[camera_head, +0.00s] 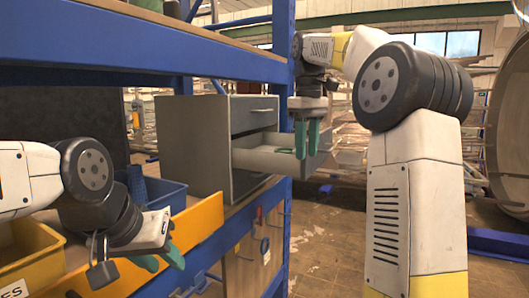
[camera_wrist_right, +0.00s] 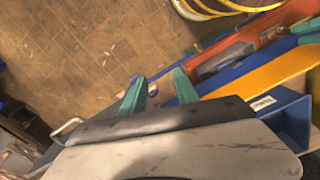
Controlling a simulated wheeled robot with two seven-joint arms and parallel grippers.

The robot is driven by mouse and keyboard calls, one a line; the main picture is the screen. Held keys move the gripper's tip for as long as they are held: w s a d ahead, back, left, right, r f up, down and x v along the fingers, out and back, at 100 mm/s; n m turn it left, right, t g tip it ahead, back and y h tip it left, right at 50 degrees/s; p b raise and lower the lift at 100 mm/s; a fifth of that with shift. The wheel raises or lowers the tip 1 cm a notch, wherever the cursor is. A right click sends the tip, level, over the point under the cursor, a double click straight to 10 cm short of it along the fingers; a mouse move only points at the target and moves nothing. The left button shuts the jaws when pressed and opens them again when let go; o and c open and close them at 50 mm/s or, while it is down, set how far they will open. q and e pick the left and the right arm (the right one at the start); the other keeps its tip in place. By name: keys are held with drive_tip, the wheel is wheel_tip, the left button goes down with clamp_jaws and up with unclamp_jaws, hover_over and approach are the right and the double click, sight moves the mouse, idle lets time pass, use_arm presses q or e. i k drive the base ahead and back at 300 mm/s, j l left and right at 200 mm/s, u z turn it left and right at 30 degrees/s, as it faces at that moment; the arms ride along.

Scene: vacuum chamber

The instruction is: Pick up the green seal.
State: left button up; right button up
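I cannot make out a green seal in either view; the drawer floor and the bins are largely hidden. My right gripper (camera_head: 307,150) points down beside the pulled-out drawer (camera_head: 268,158) of a grey cabinet. Its two teal fingers are apart with nothing visible between them, and they also show in the right wrist view (camera_wrist_right: 160,90). My left gripper (camera_head: 160,258) is low at the left, by the orange-yellow shelf edge, with its teal fingers apart and no object seen between them.
The grey cabinet (camera_head: 195,145) stands on a blue-framed shelf (camera_head: 285,70). Open brown floor (camera_head: 325,240) lies right of the shelf.

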sight(293, 151)
drive_tip(key=i+l+u, duration=0.25)
drive_tip(key=l+u, duration=0.3)
drive_tip(key=l, duration=0.15)
drive_tip(key=i+l, duration=0.25)
drive_tip(key=i+l+u, duration=0.1)
drive_tip(key=i+l, duration=0.15)
drive_tip(key=l, duration=0.2)
drive_tip(key=i+l, duration=0.2)
drive_tip(key=l, duration=0.15)
